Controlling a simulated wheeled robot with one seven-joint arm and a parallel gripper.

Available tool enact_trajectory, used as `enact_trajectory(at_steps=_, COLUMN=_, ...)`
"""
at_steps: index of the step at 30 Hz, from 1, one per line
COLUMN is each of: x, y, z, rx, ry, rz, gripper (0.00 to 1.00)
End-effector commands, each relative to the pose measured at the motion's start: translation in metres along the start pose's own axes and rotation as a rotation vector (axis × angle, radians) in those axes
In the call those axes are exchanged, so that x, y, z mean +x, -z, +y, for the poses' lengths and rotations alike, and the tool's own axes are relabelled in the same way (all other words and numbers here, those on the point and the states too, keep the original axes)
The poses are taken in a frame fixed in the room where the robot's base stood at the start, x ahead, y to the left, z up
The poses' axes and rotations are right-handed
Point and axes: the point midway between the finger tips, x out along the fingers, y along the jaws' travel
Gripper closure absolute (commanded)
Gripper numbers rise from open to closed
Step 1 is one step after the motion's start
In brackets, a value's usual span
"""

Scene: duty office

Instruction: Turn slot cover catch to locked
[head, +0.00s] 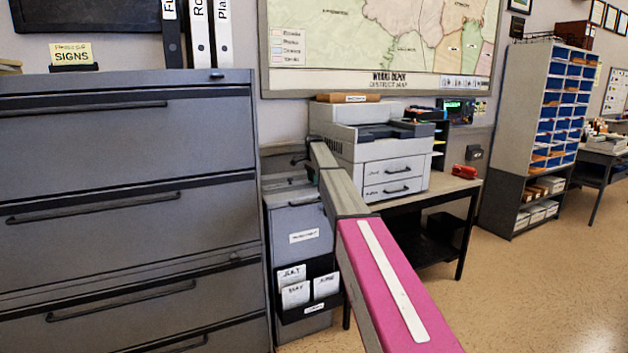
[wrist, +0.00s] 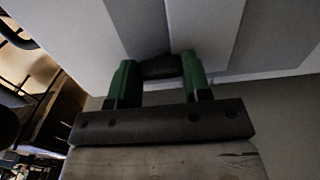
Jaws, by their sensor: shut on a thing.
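A grey document bin (head: 300,218) stands between the filing cabinet and the printer table, with a white label on its front. My gripper (head: 308,165) is at the top of this bin, largely hidden behind my own arm. In the wrist view my gripper (wrist: 157,78) has green fingers closed on a small dark piece (wrist: 160,68), which appears to be the slot cover catch. The piece lies in front of pale grey panels (wrist: 140,25). Whether the catch stands at locked or unlocked cannot be told. The slot cover itself cannot be made out.
A tall grey filing cabinet (head: 130,200) stands close on the left. A printer (head: 375,145) sits on a dark table (head: 455,190) just right of the bin. A black holder (head: 307,298) with month cards hangs on the bin's front. Open floor (head: 540,290) lies at right.

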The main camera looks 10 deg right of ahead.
Motion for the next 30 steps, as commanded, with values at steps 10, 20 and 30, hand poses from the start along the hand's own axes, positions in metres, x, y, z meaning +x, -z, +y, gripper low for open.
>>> enact_trajectory(at_steps=10, x=-0.0003, y=0.0, z=-0.0001, rx=0.026, ry=0.0, rz=0.0, gripper=0.79)
enact_trajectory(at_steps=20, x=-0.0002, y=0.0, z=-0.0001, rx=0.025, ry=0.0, rz=0.0, gripper=0.3)
enact_trajectory(at_steps=30, x=-0.0027, y=0.0001, z=-0.0002, rx=0.024, ry=0.0, rz=0.0, gripper=0.3)
